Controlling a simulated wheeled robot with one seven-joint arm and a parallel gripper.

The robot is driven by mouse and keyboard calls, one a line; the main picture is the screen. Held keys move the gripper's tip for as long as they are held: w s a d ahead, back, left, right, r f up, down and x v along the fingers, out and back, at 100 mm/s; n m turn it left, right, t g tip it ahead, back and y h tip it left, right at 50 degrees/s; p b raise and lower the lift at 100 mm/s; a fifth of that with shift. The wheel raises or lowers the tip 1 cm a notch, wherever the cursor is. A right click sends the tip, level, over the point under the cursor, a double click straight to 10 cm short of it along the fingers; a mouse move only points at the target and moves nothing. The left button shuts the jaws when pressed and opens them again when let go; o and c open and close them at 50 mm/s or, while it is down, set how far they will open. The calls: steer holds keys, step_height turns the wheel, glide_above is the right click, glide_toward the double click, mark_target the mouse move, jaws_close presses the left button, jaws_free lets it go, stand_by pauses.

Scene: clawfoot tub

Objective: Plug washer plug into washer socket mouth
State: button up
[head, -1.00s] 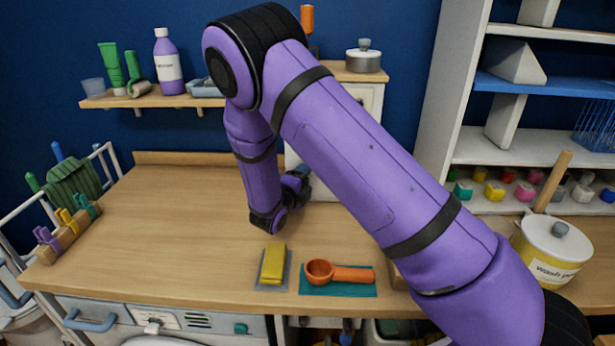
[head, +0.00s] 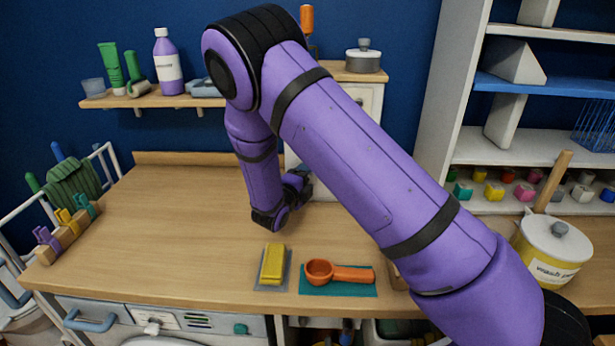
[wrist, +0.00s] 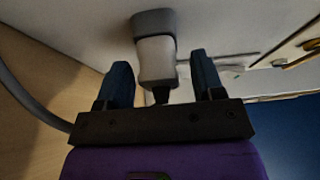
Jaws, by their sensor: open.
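In the wrist view, the light grey washer plug (wrist: 156,62) sits with its far end at a darker grey socket mouth (wrist: 153,22) on a pale panel. The two meet with no visible gap, but I cannot tell how deep the plug goes. My gripper (wrist: 163,72) is open, with one dark finger on each side of the plug and space between each finger and it. In the head view, my gripper (head: 301,183) is at the back of the counter by the white cabinet, largely hidden by my arm. Plug and socket are hidden there.
A grey cable (wrist: 28,100) curves along the left of the wrist view. On the wooden counter (head: 170,215) are a yellow sponge (head: 273,263), an orange scoop (head: 340,273) and a white wash pot (head: 550,250). The counter's left middle is clear.

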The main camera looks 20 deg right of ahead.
steer(key=shift+c, duration=0.4)
steer(key=c, duration=1)
steer(key=shift+c, duration=0.2)
steer(key=shift+s+a, duration=0.25)
steer(key=shift+s, duration=0.2)
steer(key=shift+s+a, duration=0.3)
steer(key=shift+s, duration=0.45)
steer(key=shift+s+a, duration=0.3)
steer(key=shift+s, duration=0.45)
steer(key=shift+s+a, duration=0.3)
steer(key=shift+s, duration=0.45)
